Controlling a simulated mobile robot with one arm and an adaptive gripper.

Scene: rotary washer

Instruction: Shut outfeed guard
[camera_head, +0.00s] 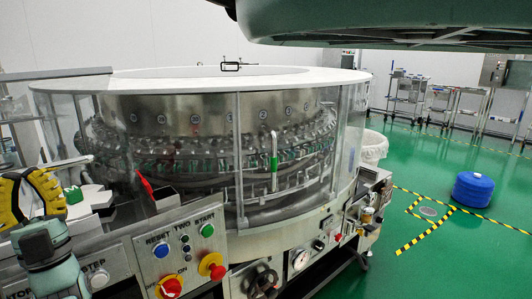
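The rotary washer stands in the middle, with a round white top (200,78) and clear guard panels around its carousel. One clear panel (285,150) at the front carries a green-and-white upright handle (274,163). I cannot tell which panel is the outfeed guard or whether it is fully closed. My gripper (30,190), with yellow-and-black fingers, is at the lower left, in front of the machine's left side. It appears to hold nothing and is apart from the green-and-white handle. Its fingertips are not clear enough to show how far apart they are.
A control panel (185,250) with coloured buttons and red knobs juts out at the front. A black handwheel (262,282) and a gauge (301,259) sit lower right of it. A blue drum (473,189) stands on the open green floor at right; carts (440,105) stand behind.

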